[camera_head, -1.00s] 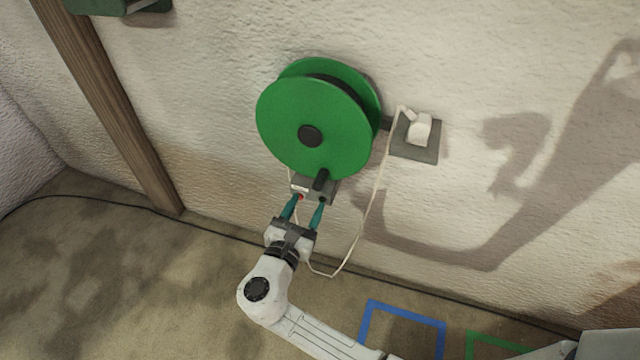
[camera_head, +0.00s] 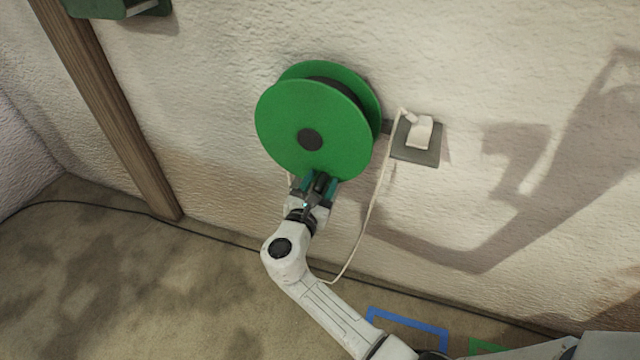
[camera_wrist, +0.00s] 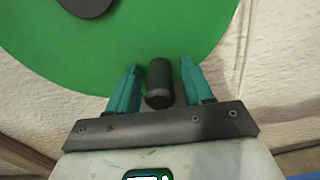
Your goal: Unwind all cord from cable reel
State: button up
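The green cable reel (camera_head: 312,125) is mounted on the wall, with a dark hub at its centre. A black crank handle (camera_wrist: 159,84) sticks out near the bottom of its front disc. My gripper (camera_wrist: 156,82) is open, with one teal finger on each side of the handle and a gap visible on both sides. In the head view my gripper (camera_head: 319,184) is at the reel's lower edge and largely covers the handle. White cord (camera_head: 374,205) hangs in a loop to the right of the reel. The drum between the discs looks dark, and any cord on it is hard to see.
A white plug or clip (camera_head: 419,132) sits on a grey wall plate (camera_head: 414,155) right of the reel, with the cord running to it. A wooden post (camera_head: 118,120) stands at left. Blue tape (camera_head: 408,322) marks the floor. A dark cable runs along the wall's foot.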

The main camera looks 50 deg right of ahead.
aim_at(268, 136)
grip_shut()
dwell(0.3)
jog(key=shift+w, duration=0.1)
